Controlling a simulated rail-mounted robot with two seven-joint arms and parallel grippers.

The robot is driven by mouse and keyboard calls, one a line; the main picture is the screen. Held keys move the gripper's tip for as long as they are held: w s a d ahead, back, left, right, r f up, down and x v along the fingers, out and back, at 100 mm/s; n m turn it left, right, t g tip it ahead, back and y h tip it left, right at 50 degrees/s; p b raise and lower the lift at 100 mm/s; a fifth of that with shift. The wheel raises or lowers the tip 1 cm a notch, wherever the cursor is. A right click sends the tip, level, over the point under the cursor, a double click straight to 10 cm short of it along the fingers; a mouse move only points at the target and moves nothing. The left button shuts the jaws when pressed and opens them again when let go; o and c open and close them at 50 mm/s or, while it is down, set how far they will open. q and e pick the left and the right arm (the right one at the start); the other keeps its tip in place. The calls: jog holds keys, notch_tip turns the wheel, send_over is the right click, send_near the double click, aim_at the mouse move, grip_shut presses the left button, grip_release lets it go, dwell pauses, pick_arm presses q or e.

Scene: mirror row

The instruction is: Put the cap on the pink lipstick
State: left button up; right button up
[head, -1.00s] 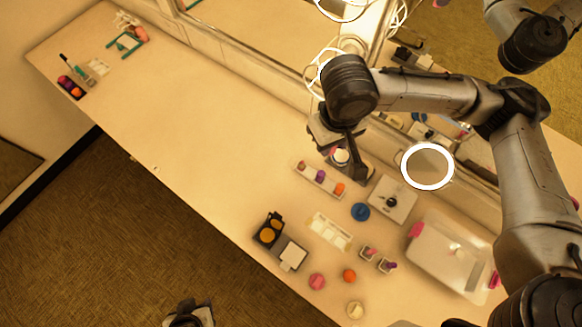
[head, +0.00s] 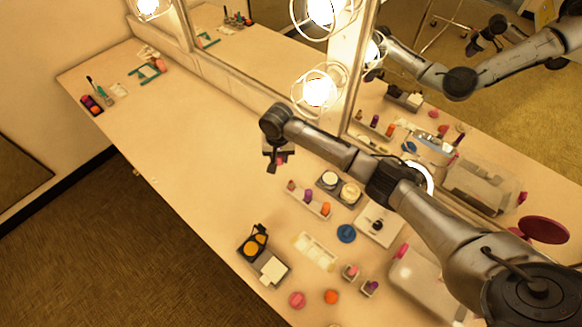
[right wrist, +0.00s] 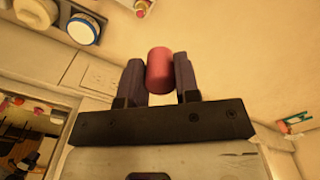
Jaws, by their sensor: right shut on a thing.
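My right gripper (head: 276,163) is shut on a pink-red cylinder that looks like the cap (right wrist: 159,70), held upright between both fingers in the right wrist view. It hangs above the counter, to the left of and behind a white rack (head: 303,199). In the rack, the leftmost small reddish-pink item (head: 291,186) looks like the pink lipstick; beside it are a purple one (head: 308,195) and an orange one (head: 326,208). Held cap and lipstick are apart. A pinkish item, probably that lipstick, shows at the top of the right wrist view (right wrist: 142,8). My left gripper is not in view.
Two cream jars (head: 349,192) in a dark tray stand right of the rack. A blue disc (head: 346,233), an open compact (head: 254,242) and round pink and orange items (head: 331,297) lie nearer. The mirror (head: 440,90) backs the counter.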

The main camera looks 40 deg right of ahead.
jog(key=shift+m, duration=0.6)
jog(key=d+f+b, duration=0.1)
jog(key=f+b, duration=0.1)
jog(key=f, duration=0.2)
jog(key=s+d+f+b, duration=0.1)
jog(key=f+b, duration=0.1)
jog(key=f, duration=0.1)
jog(key=d+f+b, duration=0.1)
jog(key=f+b, duration=0.1)
jog(key=f, duration=0.2)
jog(key=shift+s+d+f, duration=0.25)
jog(key=shift+s+f, duration=0.1)
jog(key=shift+s, duration=0.05)
jog(key=shift+f, duration=0.5)
jog(key=shift+a+f+p, duration=0.1)
jog(key=shift+f+p, duration=0.1)
jog(key=shift+p, duration=0.35)
jog(key=shift+p, duration=0.45)
dwell(0.3)
